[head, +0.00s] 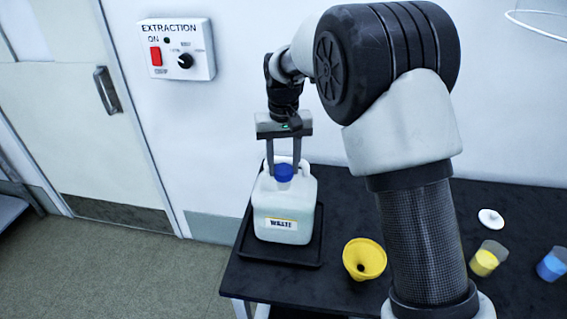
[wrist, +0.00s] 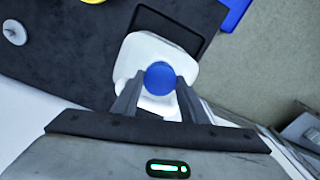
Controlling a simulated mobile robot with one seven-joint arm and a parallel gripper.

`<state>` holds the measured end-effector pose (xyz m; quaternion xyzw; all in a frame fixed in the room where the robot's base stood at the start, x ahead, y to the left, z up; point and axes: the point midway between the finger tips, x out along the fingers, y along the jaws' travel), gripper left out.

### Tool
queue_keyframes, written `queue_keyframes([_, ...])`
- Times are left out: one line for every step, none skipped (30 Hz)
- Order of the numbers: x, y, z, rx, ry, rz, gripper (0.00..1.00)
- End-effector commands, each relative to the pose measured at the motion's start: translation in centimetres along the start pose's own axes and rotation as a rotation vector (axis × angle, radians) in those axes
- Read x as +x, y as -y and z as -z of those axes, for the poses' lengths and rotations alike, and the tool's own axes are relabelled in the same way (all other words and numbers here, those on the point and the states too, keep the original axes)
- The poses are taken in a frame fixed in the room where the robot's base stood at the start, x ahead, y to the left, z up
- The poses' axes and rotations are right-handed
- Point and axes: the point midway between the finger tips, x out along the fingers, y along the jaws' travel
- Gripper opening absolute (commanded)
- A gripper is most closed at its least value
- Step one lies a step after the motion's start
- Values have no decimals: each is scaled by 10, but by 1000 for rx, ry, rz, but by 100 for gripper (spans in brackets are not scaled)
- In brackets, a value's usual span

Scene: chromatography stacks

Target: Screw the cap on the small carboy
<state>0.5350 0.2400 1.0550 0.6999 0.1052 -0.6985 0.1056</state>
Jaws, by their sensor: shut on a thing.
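The small carboy (head: 284,209) is a pale white jug with a handle and a WASTE label. It stands upright in a black tray (head: 278,251) at the left end of the black bench. The blue cap (head: 284,172) is at the carboy's mouth; I cannot tell whether it is seated on the thread. My gripper (head: 284,168) points down over the carboy, its two fingers shut on the cap from both sides. In the wrist view the cap (wrist: 160,76) shows between the fingertips (wrist: 160,82), with the carboy (wrist: 137,48) behind it.
A yellow funnel (head: 364,259) stands right of the tray. A white disc (head: 491,219), a beaker of yellow liquid (head: 486,260) and one of blue liquid (head: 552,265) are farther right. An extraction switch box (head: 177,49) is on the wall behind. The bench's left edge is close to the tray.

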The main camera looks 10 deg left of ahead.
Motion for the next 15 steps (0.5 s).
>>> queue_keyframes([3, 0, 0, 0, 1, 0, 18])
queue_keyframes([4, 0, 0, 0, 1, 0, 18])
queue_keyframes([5, 0, 0, 0, 1, 0, 18])
queue_keyframes([6, 0, 0, 0, 1, 0, 18])
queue_keyframes([6, 0, 0, 0, 1, 0, 18])
queue_keyframes([8, 0, 0, 0, 1, 0, 18])
queue_keyframes([9, 0, 0, 0, 1, 0, 18])
queue_keyframes([10, 0, 0, 0, 1, 0, 18])
queue_keyframes([11, 0, 0, 0, 1, 0, 18])
queue_keyframes([12, 0, 0, 0, 1, 0, 18])
queue_keyframes([12, 0, 0, 0, 1, 0, 18])
queue_keyframes([14, 0, 0, 0, 1, 0, 18])
queue_keyframes([14, 0, 0, 0, 1, 0, 18])
queue_keyframes([15, 0, 0, 0, 1, 0, 18])
queue_keyframes([16, 0, 0, 0, 1, 0, 18])
